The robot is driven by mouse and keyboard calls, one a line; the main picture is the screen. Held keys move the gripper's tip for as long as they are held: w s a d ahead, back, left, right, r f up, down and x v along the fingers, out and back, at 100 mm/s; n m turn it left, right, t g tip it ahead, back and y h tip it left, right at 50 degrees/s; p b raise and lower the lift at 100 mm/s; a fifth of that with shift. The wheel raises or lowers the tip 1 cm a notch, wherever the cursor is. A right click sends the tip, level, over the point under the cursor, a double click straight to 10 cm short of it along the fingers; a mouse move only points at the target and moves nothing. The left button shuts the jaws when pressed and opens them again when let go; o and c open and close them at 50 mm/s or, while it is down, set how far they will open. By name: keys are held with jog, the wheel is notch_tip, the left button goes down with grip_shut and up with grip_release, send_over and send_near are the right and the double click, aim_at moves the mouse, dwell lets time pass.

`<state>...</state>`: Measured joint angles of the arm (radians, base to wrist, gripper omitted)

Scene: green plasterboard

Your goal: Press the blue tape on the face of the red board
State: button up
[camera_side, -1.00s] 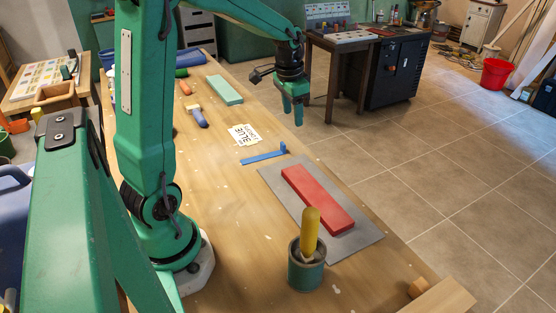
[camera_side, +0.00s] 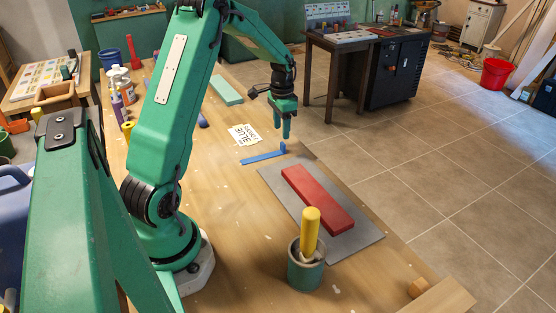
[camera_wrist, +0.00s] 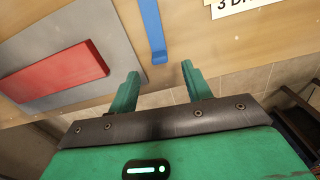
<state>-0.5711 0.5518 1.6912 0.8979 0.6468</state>
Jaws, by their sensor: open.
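The blue tape (camera_side: 264,157) lies on the bench as a flat strip, with a raised tab at its right end. The red board (camera_side: 318,199) lies on a grey plate (camera_side: 343,240), nearer the camera than the tape. My gripper (camera_side: 285,137) is open and empty, above the tape's tab end. In the wrist view the tape (camera_wrist: 152,25) points down towards the gap between my open fingers (camera_wrist: 160,82). The red board (camera_wrist: 55,72) is to the left there, on its grey plate (camera_wrist: 105,30). Nothing is between the fingers.
A printed card (camera_side: 243,134) lies behind the tape. A green pot (camera_side: 304,268) with a yellow-handled tool (camera_side: 310,230) stands close to the plate's near side. A pale green block (camera_side: 225,90) lies farther back. Bench between tape and plate is clear.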

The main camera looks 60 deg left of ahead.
aim_at(282, 143)
jog(key=shift+f, duration=3.5)
grip_shut()
jog(key=shift+r, duration=0.15)
jog(key=shift+r, duration=0.55)
jog(key=r, duration=0.1)
jog(key=d+r, duration=0.1)
jog(key=r, duration=0.1)
jog(key=shift+w+r, duration=0.1)
jog(key=d+r, duration=0.6)
jog(key=d, duration=0.4)
jog(key=shift+d+r, duration=0.2)
jog(key=shift+d, duration=0.2)
jog(key=shift+w, duration=0.1)
